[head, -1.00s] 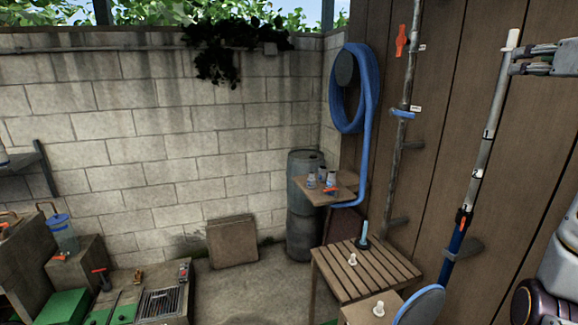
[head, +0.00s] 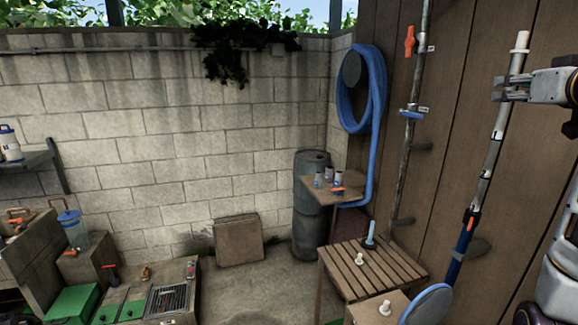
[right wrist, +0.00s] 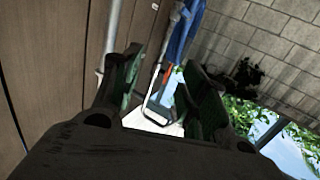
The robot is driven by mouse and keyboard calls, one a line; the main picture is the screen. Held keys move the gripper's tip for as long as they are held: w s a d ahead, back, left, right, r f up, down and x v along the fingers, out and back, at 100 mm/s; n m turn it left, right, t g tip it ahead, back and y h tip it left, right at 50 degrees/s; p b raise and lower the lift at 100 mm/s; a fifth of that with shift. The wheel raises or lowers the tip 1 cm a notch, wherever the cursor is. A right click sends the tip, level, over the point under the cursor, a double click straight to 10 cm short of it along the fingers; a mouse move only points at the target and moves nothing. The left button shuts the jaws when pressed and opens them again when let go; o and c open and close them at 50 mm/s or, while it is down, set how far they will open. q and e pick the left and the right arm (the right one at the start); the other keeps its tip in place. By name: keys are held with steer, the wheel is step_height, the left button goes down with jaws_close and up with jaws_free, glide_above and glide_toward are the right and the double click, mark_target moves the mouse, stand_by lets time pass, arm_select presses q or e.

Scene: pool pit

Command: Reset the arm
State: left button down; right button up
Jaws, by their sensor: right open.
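My right gripper (head: 510,88) is at the upper right of the head view, in front of the wooden wall and near the upper part of the telescopic pole. In the right wrist view its two fingers (right wrist: 160,92) stand apart with nothing between them, so it is open and empty. Behind the fingers the wrist view shows the wooden wall, the block wall and leaves, tilted. My right arm comes in from the right edge of the head view. My left gripper is not in view.
The telescopic pole (head: 487,165) leans on the wooden wall (head: 455,120). A blue hose (head: 377,100) hangs left of it. A slatted table (head: 355,268) and a small shelf (head: 312,190) with bottles stand below. Green lids (head: 120,310) lie at lower left. The floor between is clear.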

steer(key=w+a+f+n+g+y, duration=0.1)
steer(key=w+a+f+g, duration=0.15)
steer(key=f, duration=0.75)
steer(key=w+a+f+n+g, duration=0.1)
steer(key=w+a+f, duration=0.25)
steer(key=f, duration=0.75)
steer(key=s+a+f+n+g+y, duration=0.1)
steer(key=s+a+f+g, duration=0.3)
steer(key=f, duration=0.9)
steer(key=s+a+f, duration=0.3)
steer(key=a+f, duration=0.3)
steer(key=f, duration=0.7)
steer(key=s+a+f+g+y, duration=0.1)
steer(key=s+a+f+g, duration=0.3)
steer(key=s+f, duration=0.65)
steer(key=s+a+f+g, duration=0.2)
steer(key=s+a+f, duration=0.3)
steer(key=s+f, duration=0.8)
steer(key=f, duration=1.4)
steer(key=s+f, duration=0.2)
steer(key=f, duration=1.4)
steer(key=s+d+f+g, duration=0.1)
steer(key=s+d+f, duration=0.1)
steer(key=s+f, duration=0.8)
steer(key=s+d+f+n+g, duration=0.1)
steer(key=s+d+f, duration=0.1)
steer(key=s+f, duration=0.7)
steer(key=s, duration=0.2)
steer(key=shift+s+f, duration=0.4)
